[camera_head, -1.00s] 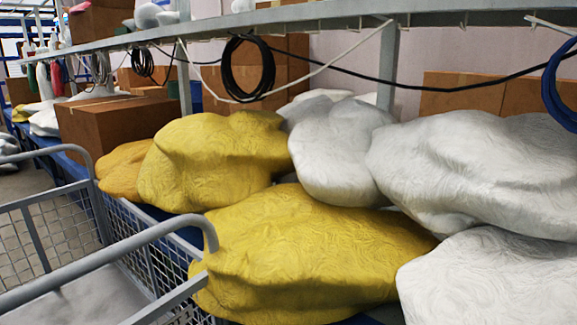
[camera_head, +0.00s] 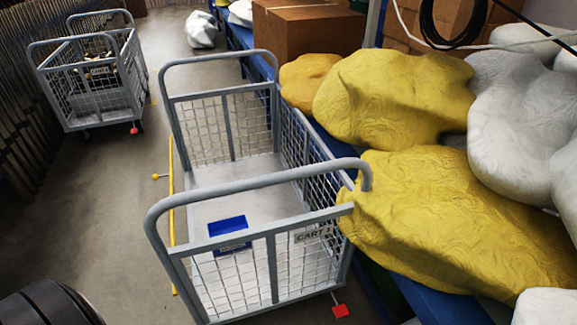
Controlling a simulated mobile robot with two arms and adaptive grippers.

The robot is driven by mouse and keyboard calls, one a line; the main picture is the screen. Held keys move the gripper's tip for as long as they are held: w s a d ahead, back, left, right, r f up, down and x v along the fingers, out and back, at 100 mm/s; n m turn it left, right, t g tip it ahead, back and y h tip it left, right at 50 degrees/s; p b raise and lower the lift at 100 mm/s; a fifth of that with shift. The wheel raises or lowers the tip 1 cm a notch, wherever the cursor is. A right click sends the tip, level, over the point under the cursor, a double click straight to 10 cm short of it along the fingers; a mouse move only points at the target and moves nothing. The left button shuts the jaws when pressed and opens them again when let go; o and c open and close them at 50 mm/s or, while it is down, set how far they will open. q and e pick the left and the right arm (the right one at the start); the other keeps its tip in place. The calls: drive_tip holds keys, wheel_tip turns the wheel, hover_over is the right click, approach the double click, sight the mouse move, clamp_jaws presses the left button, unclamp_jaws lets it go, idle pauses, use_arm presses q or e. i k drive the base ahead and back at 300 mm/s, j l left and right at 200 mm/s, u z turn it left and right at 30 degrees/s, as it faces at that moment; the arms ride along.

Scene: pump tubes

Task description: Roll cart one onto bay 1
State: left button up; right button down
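A grey wire-mesh cart (camera_head: 262,182) stands in the middle of the head view, alongside the blue shelf. Its plate (camera_head: 313,235) reads "CART" and a character I cannot read clearly. A raised grey handle (camera_head: 255,182) spans its near end. A red pedal (camera_head: 340,311) sits low at its near right corner. A blue box (camera_head: 229,232) shows inside it, over the pale floor panel. I see no marking that I can read as bay 1. Neither of my grippers is in view.
A second mesh cart (camera_head: 93,82) stands at the upper left, with dark items in it. A yellow strip (camera_head: 172,215) with a knob runs beside the near cart. Yellow sacks (camera_head: 450,210) bulge from the shelf against the cart's right side. The grey floor (camera_head: 95,215) to the left is open.

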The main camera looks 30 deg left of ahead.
sight(290, 258)
drive_tip(key=u, duration=1.05)
